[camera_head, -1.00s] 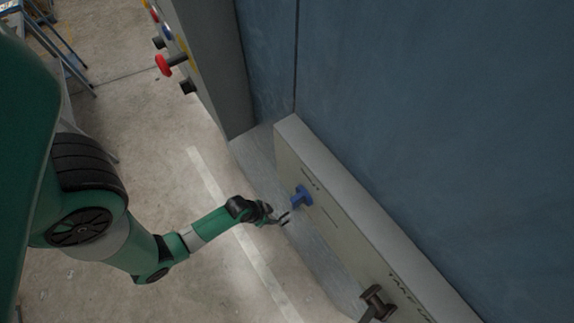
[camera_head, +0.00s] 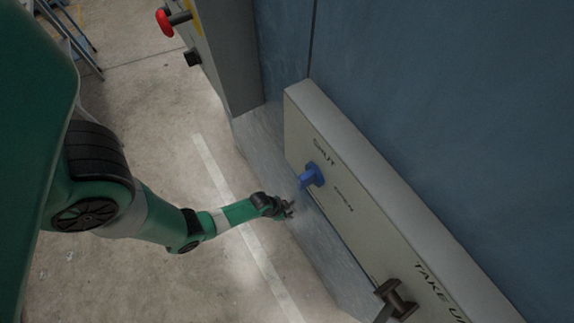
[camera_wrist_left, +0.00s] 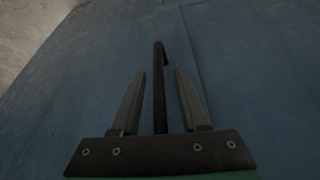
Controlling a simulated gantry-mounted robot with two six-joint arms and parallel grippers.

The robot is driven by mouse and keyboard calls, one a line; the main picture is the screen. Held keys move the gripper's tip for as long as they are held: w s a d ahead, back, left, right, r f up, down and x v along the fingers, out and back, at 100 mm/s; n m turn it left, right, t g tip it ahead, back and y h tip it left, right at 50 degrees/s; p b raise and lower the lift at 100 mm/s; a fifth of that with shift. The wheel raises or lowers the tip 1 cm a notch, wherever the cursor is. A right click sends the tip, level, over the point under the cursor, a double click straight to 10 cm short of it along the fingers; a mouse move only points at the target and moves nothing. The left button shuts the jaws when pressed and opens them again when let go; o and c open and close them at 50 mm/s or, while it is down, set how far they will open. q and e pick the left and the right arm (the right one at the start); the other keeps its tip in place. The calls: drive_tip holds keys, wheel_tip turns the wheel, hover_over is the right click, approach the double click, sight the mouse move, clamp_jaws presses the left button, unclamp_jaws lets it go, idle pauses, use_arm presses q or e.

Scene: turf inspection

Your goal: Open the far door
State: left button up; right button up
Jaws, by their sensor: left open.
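Large blue panels with a dark vertical seam fill the right of the head view; I cannot tell which part is the far door (camera_head: 430,90). In the left wrist view, the open fingers (camera_wrist_left: 160,76) face a blue surface (camera_wrist_left: 240,60). A thin dark bar (camera_wrist_left: 160,95) with a hooked top shows between them. My right gripper is not in view.
A dark brown lever (camera_head: 395,299) sits lower on the box near the words "TAKE UP". A grey post (camera_head: 225,50) with a red knob (camera_head: 165,20) stands at the top. Bare concrete floor (camera_head: 150,100) with a pale stripe lies left.

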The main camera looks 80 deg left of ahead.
use_arm(q)
clamp_jaws()
idle(1.4)
